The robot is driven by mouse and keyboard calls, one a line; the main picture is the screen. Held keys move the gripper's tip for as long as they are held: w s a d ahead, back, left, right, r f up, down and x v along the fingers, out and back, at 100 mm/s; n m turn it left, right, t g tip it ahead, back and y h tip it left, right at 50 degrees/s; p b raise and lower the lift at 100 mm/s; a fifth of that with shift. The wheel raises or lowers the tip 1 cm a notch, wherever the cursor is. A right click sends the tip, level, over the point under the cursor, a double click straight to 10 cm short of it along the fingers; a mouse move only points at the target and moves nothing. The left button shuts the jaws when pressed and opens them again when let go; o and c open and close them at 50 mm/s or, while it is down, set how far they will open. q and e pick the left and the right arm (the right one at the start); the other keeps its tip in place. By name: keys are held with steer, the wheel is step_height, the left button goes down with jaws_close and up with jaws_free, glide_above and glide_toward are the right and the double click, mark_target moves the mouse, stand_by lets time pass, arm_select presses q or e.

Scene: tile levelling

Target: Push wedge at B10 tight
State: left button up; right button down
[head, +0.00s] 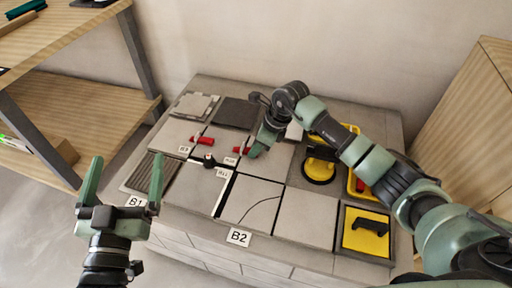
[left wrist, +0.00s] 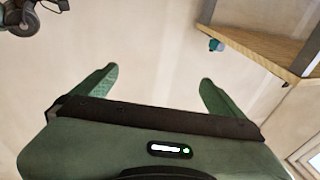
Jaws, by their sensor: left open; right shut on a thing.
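A red wedge (head: 239,147) sits at a tile joint in the middle of the tiled block, beside a small label (head: 230,161) whose text is too small to read surely. My right gripper (head: 254,151) reaches down at this wedge and is shut on it; its fingers hide part of it. A second red wedge (head: 204,142) lies to the left at another joint. My left gripper (head: 122,190) is open and empty, raised before the block's front left corner. Its open fingers also show in the left wrist view (left wrist: 160,92), with nothing between them.
A black-handled piece (head: 208,161) stands near the label B11 (head: 222,172). Wooden shelving (head: 75,100) stands left, a wooden cabinet (head: 470,115) right.

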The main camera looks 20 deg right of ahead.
steer(key=shift+w+a+r, duration=0.1)
steer(key=shift+r, duration=0.05)
steer(key=c, duration=1.2)
jaws_free()
steer(key=shift+c, duration=0.2)
